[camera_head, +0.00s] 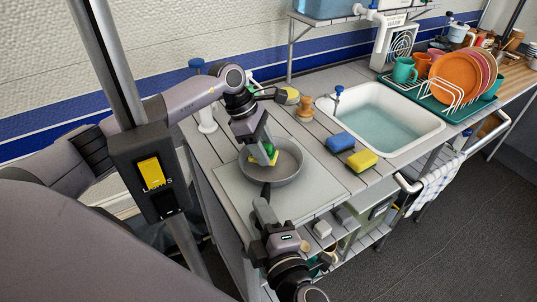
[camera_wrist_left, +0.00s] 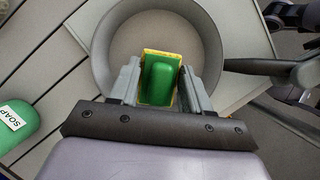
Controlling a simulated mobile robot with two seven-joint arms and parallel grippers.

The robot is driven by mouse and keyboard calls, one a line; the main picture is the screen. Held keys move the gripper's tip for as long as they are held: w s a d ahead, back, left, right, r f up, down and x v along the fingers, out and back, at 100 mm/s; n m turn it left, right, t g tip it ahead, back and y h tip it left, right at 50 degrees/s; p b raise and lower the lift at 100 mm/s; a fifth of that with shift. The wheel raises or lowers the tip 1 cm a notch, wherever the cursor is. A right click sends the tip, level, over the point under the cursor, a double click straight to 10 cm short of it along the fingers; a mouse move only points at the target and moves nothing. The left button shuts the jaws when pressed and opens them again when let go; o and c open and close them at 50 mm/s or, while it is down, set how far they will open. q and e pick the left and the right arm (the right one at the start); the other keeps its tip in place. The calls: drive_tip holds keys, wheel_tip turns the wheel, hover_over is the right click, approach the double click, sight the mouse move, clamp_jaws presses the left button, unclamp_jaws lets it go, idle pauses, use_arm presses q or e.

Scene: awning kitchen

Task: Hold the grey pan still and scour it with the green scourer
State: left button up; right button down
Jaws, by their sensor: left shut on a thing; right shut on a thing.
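The grey pan (camera_head: 287,173) sits on a light board on the counter, its dark handle (camera_head: 266,190) toward the front. My left gripper (camera_head: 262,151) is over the pan, shut on the green scourer (camera_head: 270,150), which has a yellow layer. In the left wrist view the scourer (camera_wrist_left: 160,80) is between the two fingers, inside the rim of the pan (camera_wrist_left: 205,35). Whether it touches the pan floor is hard to tell. My right gripper (camera_head: 264,208) is at the pan handle, shut on it; its fingertips are partly hidden.
A blue sponge (camera_head: 340,142) and a yellow sponge (camera_head: 362,159) lie right of the pan. A sink (camera_head: 385,118) with water and a dish rack (camera_head: 440,98) stand farther right. A green soap bottle (camera_wrist_left: 22,120) shows in the left wrist view. A post with a switch (camera_head: 152,172) stands at left.

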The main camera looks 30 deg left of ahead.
use_arm(q)
drive_tip(key=shift+r, duration=2.85)
use_arm(e)
drive_tip(key=c, duration=0.8)
unclamp_jaws()
use_arm(q)
wheel_tip(320, 180, up, 6)
drive_tip(key=shift+f, duration=0.1)
use_arm(e)
drive_tip(key=v, duration=1.2)
drive_tip(key=shift+w, duration=0.1)
